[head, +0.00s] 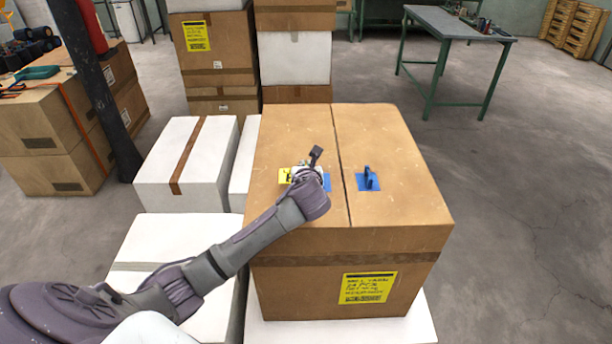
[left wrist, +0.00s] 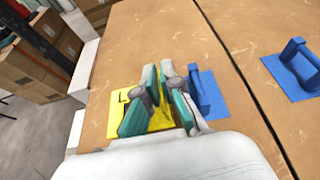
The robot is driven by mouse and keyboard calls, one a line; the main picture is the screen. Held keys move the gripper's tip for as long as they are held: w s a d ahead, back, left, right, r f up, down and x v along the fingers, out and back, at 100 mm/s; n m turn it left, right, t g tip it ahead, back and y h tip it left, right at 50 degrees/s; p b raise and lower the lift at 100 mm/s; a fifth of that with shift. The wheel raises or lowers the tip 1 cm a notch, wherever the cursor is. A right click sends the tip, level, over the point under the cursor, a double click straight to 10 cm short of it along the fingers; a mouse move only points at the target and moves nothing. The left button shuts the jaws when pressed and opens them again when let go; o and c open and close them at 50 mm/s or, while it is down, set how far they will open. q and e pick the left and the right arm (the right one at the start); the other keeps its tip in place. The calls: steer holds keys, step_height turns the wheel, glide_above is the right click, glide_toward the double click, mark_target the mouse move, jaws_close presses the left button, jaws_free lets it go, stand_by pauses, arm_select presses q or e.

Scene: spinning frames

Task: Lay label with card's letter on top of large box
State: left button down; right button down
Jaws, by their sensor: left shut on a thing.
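The large brown box (head: 300,128) stands in the middle of the head view, with a dark seam across its top. My left gripper (head: 302,172) is over the left part of that top. In the left wrist view its teal fingers (left wrist: 158,100) are shut on the upright yellow handle of a yellow label (left wrist: 120,118). The label (head: 284,175) is at the box top; I cannot tell whether it touches. Its dark mark is partly hidden. One blue label (left wrist: 207,98) with a handle lies just right of the gripper. Another blue label (head: 368,182) lies right of the seam.
White boxes (head: 185,165) stand left of the large box. Stacked cartons (head: 215,50) rise behind it, and a dark post (head: 105,85) stands at the left. A green-legged table (head: 455,25) is at the back right. The floor on the right is clear.

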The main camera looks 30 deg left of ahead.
arm_select(q)
steer(key=shift+f, duration=2)
steer(key=c, duration=1.3)
jaws_free()
steer(key=shift+f, duration=0.15)
steer(key=shift+r, duration=0.25)
steer(key=shift+s+d, duration=0.2)
steer(key=shift+s, duration=0.15)
steer(key=v, duration=1.1)
steer(key=shift+s+r, duration=0.1)
steer(key=shift+r, duration=0.05)
